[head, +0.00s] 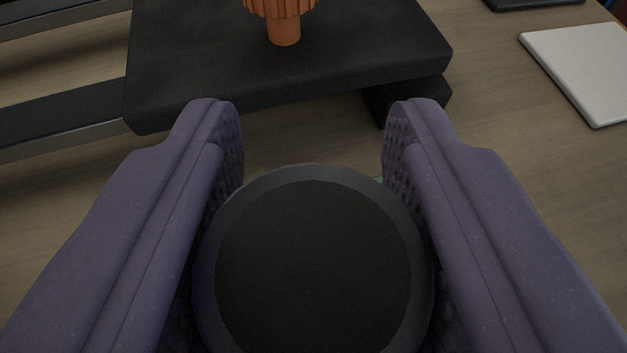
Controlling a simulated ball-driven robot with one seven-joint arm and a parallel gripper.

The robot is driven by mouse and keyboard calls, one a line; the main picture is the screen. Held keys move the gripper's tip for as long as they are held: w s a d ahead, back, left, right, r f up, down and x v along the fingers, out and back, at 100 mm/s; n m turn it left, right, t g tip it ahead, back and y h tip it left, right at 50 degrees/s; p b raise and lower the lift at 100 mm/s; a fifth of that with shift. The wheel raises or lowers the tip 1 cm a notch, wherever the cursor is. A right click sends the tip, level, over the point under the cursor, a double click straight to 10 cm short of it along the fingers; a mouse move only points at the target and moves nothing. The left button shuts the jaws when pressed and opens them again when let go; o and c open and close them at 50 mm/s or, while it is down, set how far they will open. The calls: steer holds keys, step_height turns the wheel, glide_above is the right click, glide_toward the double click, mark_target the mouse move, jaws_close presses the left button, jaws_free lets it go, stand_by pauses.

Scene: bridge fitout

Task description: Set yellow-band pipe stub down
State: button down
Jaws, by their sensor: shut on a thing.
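My gripper (313,150) has two purple fingers with textured inner pads, seen from behind in the head view. It is shut on a dark round piece (313,265), taken to be the yellow-band pipe stub, seen end-on with a grey rim and black face. No yellow band shows from this angle. The fingers press on its left and right sides. The underside of the piece is hidden, so I cannot tell whether it touches the surface below.
A wooden table top (530,185) lies below. A black raised block (290,75) stands ahead, with an orange ribbed part (284,28) on it. Dark rails (60,115) run at the left. A pale flat panel (580,70) lies at the right. Bare wood shows between block and panel.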

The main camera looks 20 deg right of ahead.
steer(key=c, duration=0.6)
jaws_free()
steer(key=shift+f, duration=0.1)
steer(key=shift+r, duration=0.2)
steer(key=p+v, duration=0.9)
steer(key=v, duration=0.3)
steer(key=shift+p, duration=0.35)
steer(key=shift+f, duration=0.1)
